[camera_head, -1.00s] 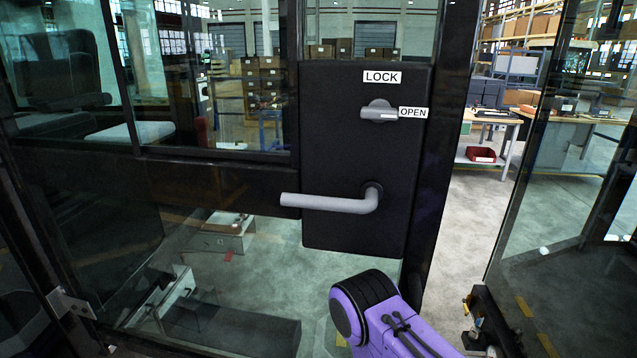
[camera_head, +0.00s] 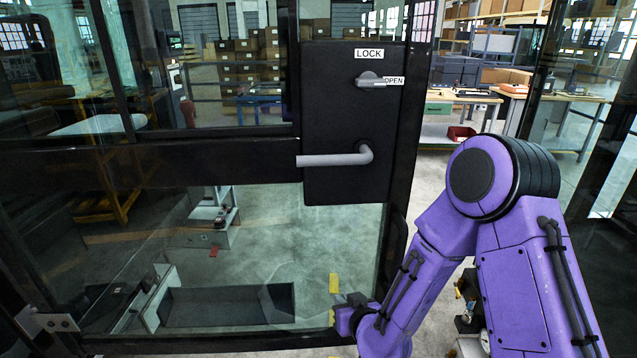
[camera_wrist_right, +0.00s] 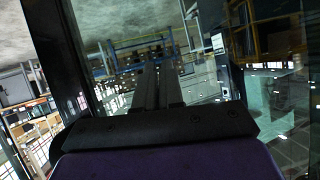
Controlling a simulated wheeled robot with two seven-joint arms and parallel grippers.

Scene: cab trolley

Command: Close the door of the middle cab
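The cab door is a dark-framed glass door with a black lock panel (camera_head: 335,115) and a grey lever handle (camera_head: 335,159). Above the handle is a grey turn knob (camera_head: 370,80) between LOCK and OPEN labels. A gap showing the hall lies right of the door's edge, so the door looks ajar. My right arm is purple and bends down to the door's lower right edge. My right gripper (camera_head: 352,305) is low there, below the handle; contact is unclear. In the right wrist view its two fingers (camera_wrist_right: 158,87) lie close together with nothing visible between them. My left gripper is out of view.
Another glass panel with a dark frame (camera_head: 535,65) stands right of the gap. Workbenches (camera_head: 465,97) and a red bin (camera_head: 460,134) are in the hall behind. A metal hinge bracket (camera_head: 45,322) is at lower left.

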